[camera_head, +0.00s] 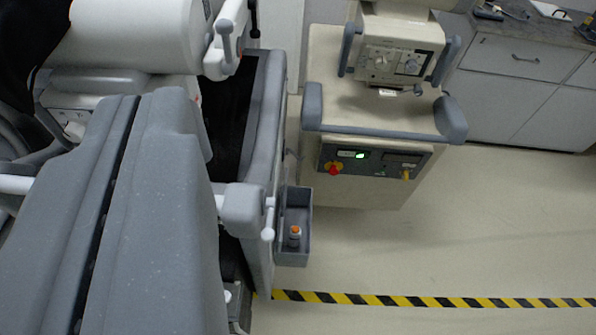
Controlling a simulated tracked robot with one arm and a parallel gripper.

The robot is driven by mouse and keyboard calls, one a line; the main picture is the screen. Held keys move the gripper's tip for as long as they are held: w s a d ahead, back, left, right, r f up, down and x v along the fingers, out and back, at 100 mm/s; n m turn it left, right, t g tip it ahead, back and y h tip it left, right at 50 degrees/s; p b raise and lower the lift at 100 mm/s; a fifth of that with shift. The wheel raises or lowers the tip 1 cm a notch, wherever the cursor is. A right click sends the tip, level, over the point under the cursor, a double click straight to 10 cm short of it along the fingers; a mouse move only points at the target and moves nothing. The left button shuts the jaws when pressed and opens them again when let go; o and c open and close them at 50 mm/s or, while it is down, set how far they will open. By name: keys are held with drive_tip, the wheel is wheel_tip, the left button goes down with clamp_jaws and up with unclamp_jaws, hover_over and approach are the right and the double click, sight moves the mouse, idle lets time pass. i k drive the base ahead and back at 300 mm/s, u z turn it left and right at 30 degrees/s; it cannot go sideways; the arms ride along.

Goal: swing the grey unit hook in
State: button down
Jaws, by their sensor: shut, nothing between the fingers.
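The grey unit (268,140) fills the left side, with a long grey body (165,215) split by a dark slot and a white cylinder (130,35) at the top. A small, thin hook-like piece (292,154) sticks out from the unit's right side, toward the beige unit. It looks like the hook, but it is too small to be sure of its shape. A grey tray (293,258) hangs on the same side below it, with an orange-topped item (295,233) inside. I cannot make out my gripper in this view.
A beige unit (330,85) with a control panel (375,162) and green light stands to the right across a narrow gap. Cabinets (520,95) line the upper right. Yellow-black tape (430,301) crosses the floor, which is clear at the lower right.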

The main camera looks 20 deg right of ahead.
sight(288, 149)
drive_tip(key=z, duration=0.15)
drive_tip(key=i, duration=0.9)
drive_tip(key=u, duration=0.05)
